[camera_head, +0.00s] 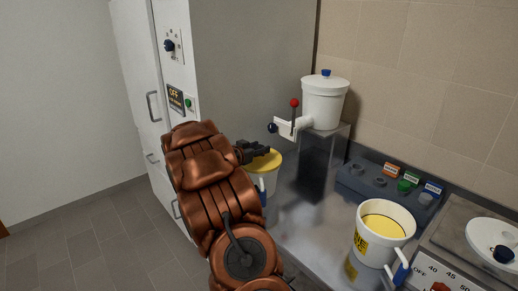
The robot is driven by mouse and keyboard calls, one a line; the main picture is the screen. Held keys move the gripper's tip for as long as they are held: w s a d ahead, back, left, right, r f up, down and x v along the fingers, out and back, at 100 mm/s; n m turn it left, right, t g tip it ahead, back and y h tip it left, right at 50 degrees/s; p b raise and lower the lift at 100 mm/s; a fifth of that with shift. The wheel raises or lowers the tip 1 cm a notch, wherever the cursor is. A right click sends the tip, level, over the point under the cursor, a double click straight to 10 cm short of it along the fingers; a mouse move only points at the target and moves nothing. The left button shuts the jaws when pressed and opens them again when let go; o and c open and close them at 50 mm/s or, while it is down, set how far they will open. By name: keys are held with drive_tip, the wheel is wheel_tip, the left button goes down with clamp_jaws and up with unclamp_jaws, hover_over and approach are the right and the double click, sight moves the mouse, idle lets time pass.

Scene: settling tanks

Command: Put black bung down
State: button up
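My gripper (262,151) is dark and small in view, at the end of my copper-coloured arm. It is over the rim of a white jug with yellow contents (265,162), which stands partly hidden behind my arm. I cannot tell whether the fingers are open or shut, or whether they hold anything. I cannot make out a black bung for certain; it may be hidden at the fingers. A blue-grey rack (352,186) on the steel worktop has several short pegs or bungs, one of them green, and orange, green and blue labels.
A white lidded tank (323,101) with a red-knobbed lever (294,109) stands on a steel stand. A white jug (360,232) of yellow liquid is at the front right, beside a dial unit (432,270). The steel worktop (305,212) between the jugs is clear.

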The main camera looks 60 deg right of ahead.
drive_tip(key=shift+o, duration=1.4)
drive_tip(key=shift+r, duration=0.15)
drive_tip(key=s+b+v, duration=0.1)
drive_tip(key=v, duration=1.1)
drive_tip(key=shift+w, duration=0.45)
drive_tip(key=shift+w, duration=0.1)
